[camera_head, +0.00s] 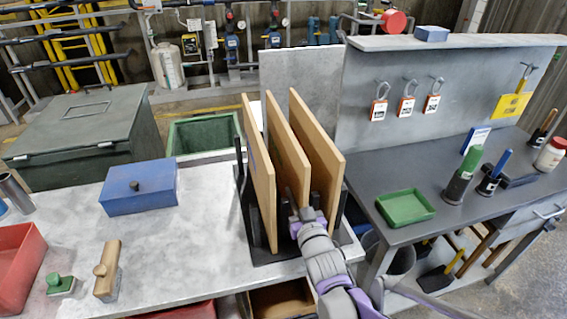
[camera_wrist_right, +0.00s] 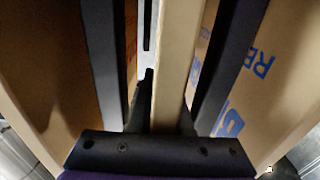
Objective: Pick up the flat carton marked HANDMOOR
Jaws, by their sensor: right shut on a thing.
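Three flat tan cartons stand upright on edge, side by side, in a black rack (camera_head: 239,185) on the bench. They are the left carton (camera_head: 259,170), the middle carton (camera_head: 284,140) and the right carton (camera_head: 318,135). My right gripper (camera_head: 298,203) is at the near edge of the middle carton, low down, and is shut on it. In the right wrist view that carton's edge (camera_wrist_right: 176,50) runs between the fingers (camera_wrist_right: 166,108). Blue letters show in part on the right carton (camera_wrist_right: 260,75). I cannot read HANDMOOR on any carton. My left gripper is not in view.
A blue box (camera_head: 140,188), a red bin (camera_head: 18,262) and wooden and green handled blocks are on the bench at left. A dark workbench with a green tray (camera_head: 405,207) stands at right. The neighbouring cartons leave narrow gaps. Space above the rack is clear.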

